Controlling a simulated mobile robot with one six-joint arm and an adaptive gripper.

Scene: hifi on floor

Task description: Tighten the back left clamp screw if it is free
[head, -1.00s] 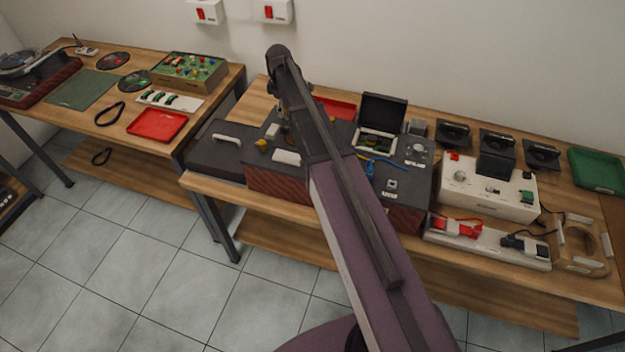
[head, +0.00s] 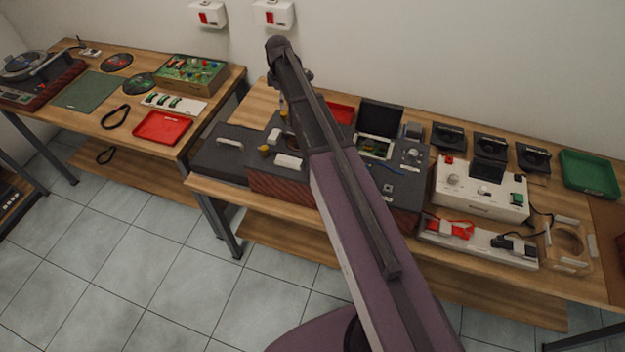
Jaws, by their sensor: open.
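A hi-fi unit with a dark top and red-brown ribbed sides (head: 280,184) stands on the right-hand bench. A yellow-brass knob (head: 264,151) sits at its front left, beside a white block (head: 288,161). I cannot tell whether the knob is a clamp screw. My arm crosses the unit from the lower right, and its end bends down over the back left area. A small part of my gripper (head: 283,107) shows left of the arm, and its fingertips are hidden. The back left clamp screw cannot be made out there, nor whether it is free or touched.
A dark lid with a white handle (head: 230,142) lies left of the unit. A white device (head: 482,190), several black speaker-like parts and a green tray (head: 590,173) stand to the right. A red tray (head: 162,128) is on the left bench. Floor in front is clear.

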